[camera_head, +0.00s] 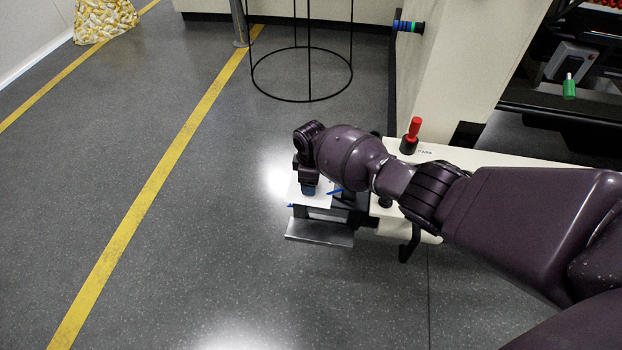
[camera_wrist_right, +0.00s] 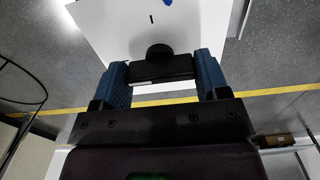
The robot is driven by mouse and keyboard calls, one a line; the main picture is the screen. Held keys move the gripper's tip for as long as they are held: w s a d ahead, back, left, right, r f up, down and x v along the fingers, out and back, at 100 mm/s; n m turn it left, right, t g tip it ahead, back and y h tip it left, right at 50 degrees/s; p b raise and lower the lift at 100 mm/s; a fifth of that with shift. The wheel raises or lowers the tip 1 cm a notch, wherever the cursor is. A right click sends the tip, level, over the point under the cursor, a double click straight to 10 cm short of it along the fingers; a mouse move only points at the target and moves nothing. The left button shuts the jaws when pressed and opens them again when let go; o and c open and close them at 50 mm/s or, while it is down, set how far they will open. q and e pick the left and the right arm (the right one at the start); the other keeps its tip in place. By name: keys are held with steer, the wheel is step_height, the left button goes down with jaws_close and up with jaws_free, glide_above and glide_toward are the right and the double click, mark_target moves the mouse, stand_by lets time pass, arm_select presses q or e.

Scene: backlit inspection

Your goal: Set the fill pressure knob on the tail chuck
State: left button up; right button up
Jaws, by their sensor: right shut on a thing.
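In the right wrist view, a black knob (camera_wrist_right: 158,54) with a wide bar-like part stands in front of a white panel (camera_wrist_right: 105,28). The panel carries a short black tick and a blue mark. My right gripper (camera_wrist_right: 162,70) has its two blue fingers on either side of the knob's bar and is shut on it. In the head view, my right gripper (camera_head: 308,188) points down at the white panel (camera_head: 318,200) at the end of the bench; my wrist hides the knob there. My left gripper is not in view.
A red-topped lever (camera_head: 413,128) stands on the cream bench (camera_head: 490,156) beside my forearm. A grey metal ledge (camera_head: 320,232) juts out below the panel. A black wire stand (camera_head: 302,75) stands behind. The floor (camera_head: 200,220) to the left is clear.

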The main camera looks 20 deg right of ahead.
steer(key=shift+f, duration=0.1)
steer(key=o, duration=0.9)
steer(key=shift+o, duration=0.2)
steer(key=shift+w+r, duration=0.1)
steer(key=shift+r, duration=0.45)
step_height(320, 180, up, 9)
steer(key=p, duration=0.3)
steer(key=shift+f+p, duration=0.15)
steer(key=shift+p, duration=0.25)
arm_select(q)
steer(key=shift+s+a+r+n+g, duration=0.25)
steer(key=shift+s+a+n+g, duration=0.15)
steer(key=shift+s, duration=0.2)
arm_select(e)
steer(key=shift+r, duration=0.5)
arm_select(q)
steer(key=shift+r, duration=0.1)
